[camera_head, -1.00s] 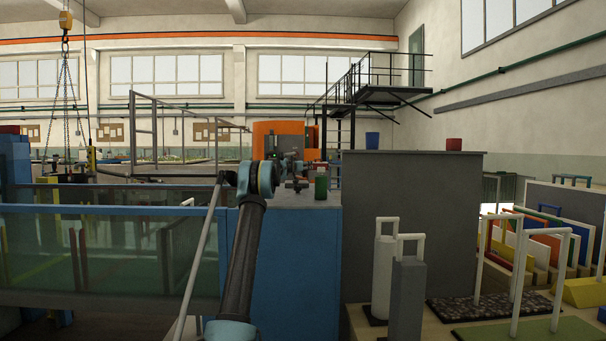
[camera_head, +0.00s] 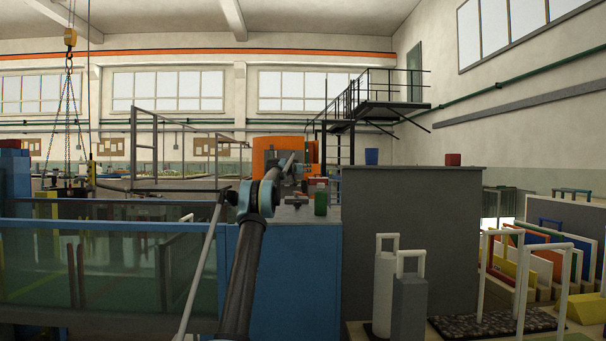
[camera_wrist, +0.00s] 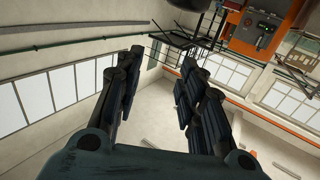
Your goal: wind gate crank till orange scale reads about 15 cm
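The glass flume (camera_head: 110,265) runs along the left in the head view, with greenish glass walls in a blue frame. I cannot make out the gate crank or the orange scale for certain in either view. My gripper (camera_wrist: 160,68) shows in the wrist view with its two dark fingers spread apart and nothing between them. It points at the upper walls and windows of the hall, touching nothing there. In the head view my arm reaches up past the blue cabinet (camera_head: 290,275), and its far end is too small to read.
A green container (camera_head: 320,202) stands on the blue cabinet. A grey block (camera_head: 412,230) stands right of it, with a red pot (camera_head: 452,159) on top. An orange machine (camera_head: 272,150) is behind. Handled weights (camera_head: 410,305) and racked boards fill the right. A hoist hook (camera_head: 70,38) hangs at left.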

